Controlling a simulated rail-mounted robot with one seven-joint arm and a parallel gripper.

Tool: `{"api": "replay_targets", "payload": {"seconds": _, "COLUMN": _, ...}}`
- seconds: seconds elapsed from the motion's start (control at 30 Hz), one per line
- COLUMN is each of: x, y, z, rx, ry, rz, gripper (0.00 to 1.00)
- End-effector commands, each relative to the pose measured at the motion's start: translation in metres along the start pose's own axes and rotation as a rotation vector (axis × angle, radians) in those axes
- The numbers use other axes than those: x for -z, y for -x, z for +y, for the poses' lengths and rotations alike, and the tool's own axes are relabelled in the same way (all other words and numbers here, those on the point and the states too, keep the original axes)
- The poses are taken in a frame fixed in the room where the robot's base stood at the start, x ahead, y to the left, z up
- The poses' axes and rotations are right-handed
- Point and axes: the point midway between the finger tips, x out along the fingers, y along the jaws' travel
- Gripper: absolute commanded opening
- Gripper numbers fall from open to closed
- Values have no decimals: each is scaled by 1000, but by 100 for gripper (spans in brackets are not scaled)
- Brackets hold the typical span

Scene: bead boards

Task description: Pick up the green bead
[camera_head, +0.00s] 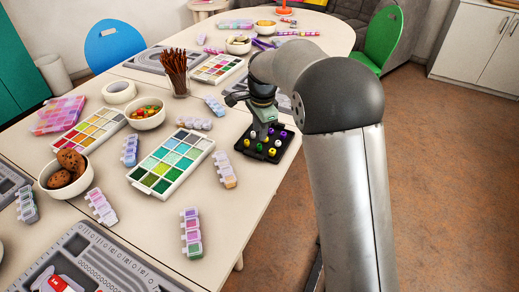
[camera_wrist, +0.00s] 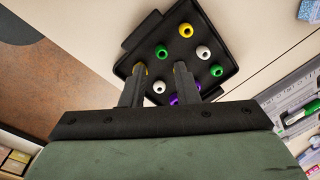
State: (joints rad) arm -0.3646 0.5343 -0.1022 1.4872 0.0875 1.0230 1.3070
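The black bead board (camera_wrist: 228,32) holds several small beads in green, white, yellow and purple. In the wrist view one green bead (camera_wrist: 161,52) sits just beyond the gap between my fingertips, and another green bead (camera_wrist: 217,70) sits to the right. My gripper (camera_wrist: 158,70) is open above the board, its fingers apart with nothing held between them. A white bead (camera_wrist: 159,87) shows through the gap. My fingers partly hide other beads. In the head view the board (camera_head: 246,151) lies at the table's right edge, with my gripper over its far part.
Near beads are a yellow bead (camera_wrist: 186,30), a white bead (camera_wrist: 203,52) and a purple bead (camera_wrist: 173,100). Left of the board in the head view are a pill-style bead box (camera_head: 225,170) and a green palette tray (camera_head: 172,162). A pencil cup (camera_head: 177,79) stands behind.

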Motion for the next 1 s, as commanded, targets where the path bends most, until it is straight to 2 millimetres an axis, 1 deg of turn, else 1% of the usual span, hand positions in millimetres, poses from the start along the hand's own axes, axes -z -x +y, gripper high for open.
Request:
{"api": "replay_targets", "payload": {"seconds": 0.03, "x": 0, "y": -8, "z": 1, "rx": -3, "ry": 0, "rz": -1, "gripper": 28}}
{"api": "replay_targets", "payload": {"seconds": 0.1, "x": 0, "y": -14, "z": 0, "rx": -1, "ry": 0, "rz": 0, "gripper": 28}}
{"api": "replay_targets", "payload": {"seconds": 0.27, "x": 0, "y": -21, "z": 0, "rx": -1, "ry": 0, "rz": 0, "gripper": 28}}
{"api": "replay_targets", "payload": {"seconds": 0.37, "x": 1, "y": -30, "z": 0, "rx": -2, "ry": 0, "rz": 0, "gripper": 28}}
{"api": "replay_targets", "payload": {"seconds": 0.53, "x": 4, "y": -56, "z": -2, "rx": -3, "ry": -1, "rz": 0, "gripper": 28}}
{"api": "replay_targets", "payload": {"seconds": 0.63, "x": 4, "y": -67, "z": -2, "rx": -1, "ry": -1, "rz": 0, "gripper": 28}}
{"api": "replay_targets", "payload": {"seconds": 0.7, "x": 4, "y": -70, "z": -2, "rx": 0, "ry": -1, "rz": 0, "gripper": 28}}
{"api": "replay_targets", "payload": {"seconds": 0.87, "x": 4, "y": -70, "z": -2, "rx": 1, "ry": 0, "rz": 0, "gripper": 28}}
{"api": "replay_targets", "payload": {"seconds": 0.9, "x": 4, "y": -70, "z": -2, "rx": 0, "ry": 0, "rz": 0, "gripper": 22}}
{"api": "replay_targets", "payload": {"seconds": 0.97, "x": 4, "y": -70, "z": -2, "rx": 0, "ry": 0, "rz": 0, "gripper": 6}}
{"api": "replay_targets", "payload": {"seconds": 1.0, "x": 4, "y": -70, "z": -2, "rx": 0, "ry": 0, "rz": 0, "gripper": 0}}
